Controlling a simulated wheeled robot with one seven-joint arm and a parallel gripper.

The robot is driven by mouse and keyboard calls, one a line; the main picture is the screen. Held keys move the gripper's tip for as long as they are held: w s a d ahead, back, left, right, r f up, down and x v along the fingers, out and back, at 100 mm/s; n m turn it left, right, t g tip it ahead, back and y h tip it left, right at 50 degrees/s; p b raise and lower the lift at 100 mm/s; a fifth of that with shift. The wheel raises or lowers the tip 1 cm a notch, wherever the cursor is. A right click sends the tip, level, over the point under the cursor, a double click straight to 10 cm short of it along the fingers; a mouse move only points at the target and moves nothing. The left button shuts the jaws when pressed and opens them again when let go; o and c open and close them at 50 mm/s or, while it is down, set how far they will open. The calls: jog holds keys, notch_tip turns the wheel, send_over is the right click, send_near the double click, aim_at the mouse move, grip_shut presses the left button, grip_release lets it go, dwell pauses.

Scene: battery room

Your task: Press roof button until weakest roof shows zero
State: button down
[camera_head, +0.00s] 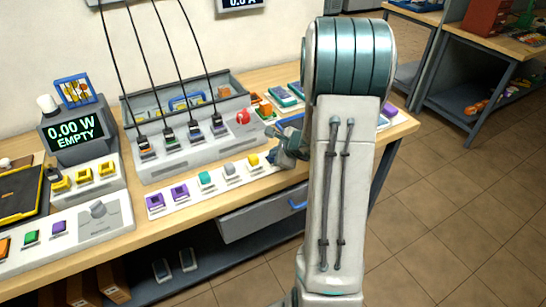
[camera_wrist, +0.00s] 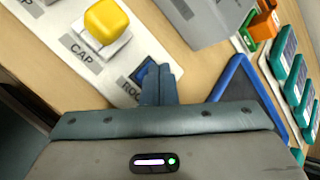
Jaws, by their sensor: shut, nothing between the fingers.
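The roof button (camera_wrist: 146,70) is blue and sits at the right end of a white button strip (camera_wrist: 62,47). Its label is partly covered and reads "ROO". My gripper (camera_wrist: 158,72) is shut and empty, with its fingertips over the blue button and hiding part of it. I cannot tell whether they touch it. In the head view my gripper (camera_head: 274,157) is at the strip's right end, just right of the yellow button (camera_head: 251,160), and the blue button is not clear there. A display (camera_head: 76,132) at the left reads "0.00 W EMPTY".
The yellow button is labelled "CAP" in the wrist view. Grey, teal and purple buttons lie farther left on the strip. A grey unit (camera_head: 185,155) with several cabled plugs stands behind it. A blue triangular frame (camera_wrist: 240,85) and teal blocks (camera_wrist: 290,60) lie right of my gripper.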

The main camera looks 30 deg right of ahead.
jog(key=shift+r+p, duration=0.4)
jog(key=shift+r, duration=0.4)
notch_tip(320, 180, up, 5)
jog(key=p, duration=0.3)
jog(key=shift+p, duration=0.3)
dwell(0.4)
